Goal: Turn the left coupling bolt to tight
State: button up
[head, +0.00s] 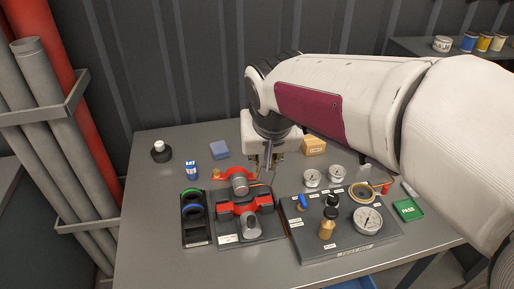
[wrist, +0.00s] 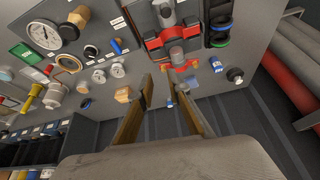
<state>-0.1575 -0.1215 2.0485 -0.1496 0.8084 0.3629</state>
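The pump coupling (head: 249,206) has red parts around a grey shaft and sits on a dark base plate (head: 263,233) on the table. It also shows in the wrist view (wrist: 168,41), turned the other way up. Its left and right bolts are too small to tell apart clearly. My gripper (head: 268,162) hangs above the back of the table, behind and slightly right of the coupling, touching nothing that I can see. In the wrist view its two fingers (wrist: 161,88) are spread with a gap between them and nothing held.
A gauge panel (head: 341,246) with dials, a brass fitting (head: 327,229) and a blue lever stands right of the coupling. A black rack (head: 195,238) with rings stands left. A blue can (head: 191,170), a blue block (head: 219,149) and a wooden block (head: 313,145) lie behind.

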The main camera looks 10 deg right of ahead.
jog(key=o, duration=0.3)
jog(key=n+g+y, duration=0.1)
jog(key=n+y, duration=0.2)
jog(key=n, duration=0.6)
send_near(216, 170)
jog(key=shift+w+d+f, duration=0.1)
jog(key=shift+d+f, duration=0.05)
jog(key=shift+f, duration=0.2)
jog(key=shift+f, duration=0.1)
jog(key=shift+x, duration=3.85)
